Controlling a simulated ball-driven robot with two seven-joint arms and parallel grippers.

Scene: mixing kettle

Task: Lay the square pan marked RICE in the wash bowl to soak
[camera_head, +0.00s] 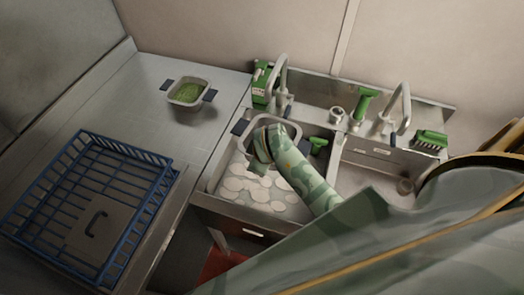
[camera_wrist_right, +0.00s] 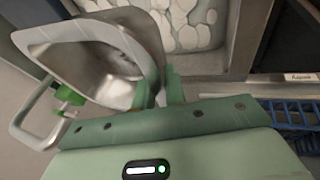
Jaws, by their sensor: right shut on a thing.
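A grey square pan (camera_head: 254,132) with dark side handles is over the back part of the wash bowl (camera_head: 222,178), a sink basin filled with white suds. My right gripper (camera_head: 263,142) is shut on the pan. In the right wrist view the pan (camera_wrist_right: 85,65) is tilted, looks empty inside, and its wall is between the fingers (camera_wrist_right: 160,92). I cannot tell whether its underside touches the suds. No RICE marking is legible. My left gripper is not in view.
A second pan (camera_head: 188,93) with green contents stands on the left counter. A blue wire rack (camera_head: 150,193) sits front left. Taps (camera_head: 279,75) and (camera_head: 402,108), a green box (camera_head: 260,84) and green brushes (camera_head: 431,139) line the back. The counter between rack and second pan is clear.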

